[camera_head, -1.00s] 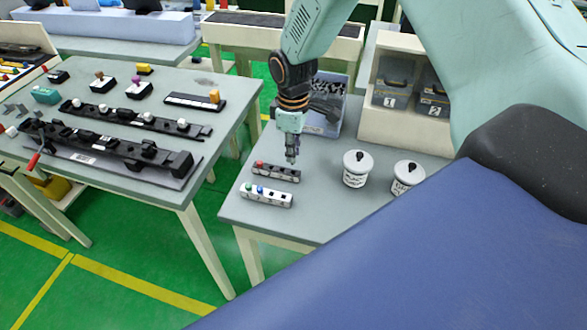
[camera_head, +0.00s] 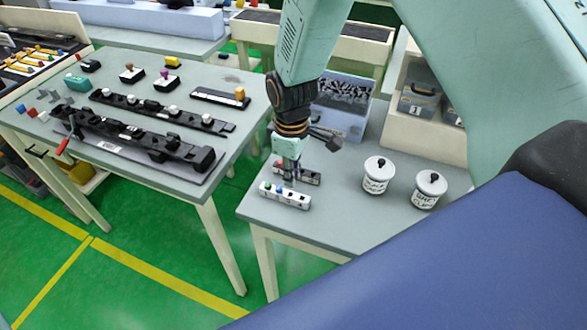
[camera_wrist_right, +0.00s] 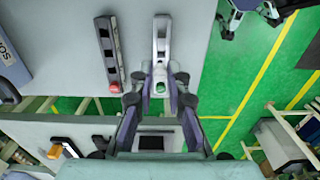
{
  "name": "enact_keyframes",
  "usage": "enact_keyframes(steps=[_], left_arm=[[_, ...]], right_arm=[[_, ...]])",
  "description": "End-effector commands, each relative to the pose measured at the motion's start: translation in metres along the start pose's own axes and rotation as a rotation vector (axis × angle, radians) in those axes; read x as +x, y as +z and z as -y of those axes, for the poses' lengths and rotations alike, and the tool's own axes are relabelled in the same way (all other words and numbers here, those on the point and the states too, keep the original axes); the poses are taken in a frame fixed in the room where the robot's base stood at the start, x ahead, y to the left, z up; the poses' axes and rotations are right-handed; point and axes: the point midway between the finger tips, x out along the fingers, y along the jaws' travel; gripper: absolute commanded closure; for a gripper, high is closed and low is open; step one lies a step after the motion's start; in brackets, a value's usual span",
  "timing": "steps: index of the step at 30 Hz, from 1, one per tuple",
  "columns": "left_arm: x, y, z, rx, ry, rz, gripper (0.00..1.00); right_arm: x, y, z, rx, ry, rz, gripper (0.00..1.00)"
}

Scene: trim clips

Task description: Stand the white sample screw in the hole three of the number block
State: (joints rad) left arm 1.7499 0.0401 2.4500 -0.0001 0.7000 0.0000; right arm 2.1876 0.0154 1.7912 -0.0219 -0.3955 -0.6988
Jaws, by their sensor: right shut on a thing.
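My right gripper (camera_head: 290,181) points down just over the right half of the block, in front of the dark block. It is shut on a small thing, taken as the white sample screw. The fingers hide the screw, and I cannot tell whether its tip is in hole three.
A dark block (camera_head: 309,177) with a red piece lies just behind the number block. Two white lidded jars (camera_head: 378,178) (camera_head: 429,192) stand to the right. A grey bin (camera_head: 343,120) is behind. Another table (camera_head: 190,185) with dark trim parts is at left.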

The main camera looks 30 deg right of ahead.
Motion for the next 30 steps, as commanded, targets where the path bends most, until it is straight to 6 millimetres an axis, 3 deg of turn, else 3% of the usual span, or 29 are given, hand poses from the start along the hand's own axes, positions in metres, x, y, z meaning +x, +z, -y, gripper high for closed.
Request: enact_keyframes(steps=[30], left_arm=[[-0.0002,0.0,0.0,0.0,0.0,0.0,0.58]], right_arm=[[0.0087,0.0003,-0.0001,0.0,0.001,0.001,1.0]])
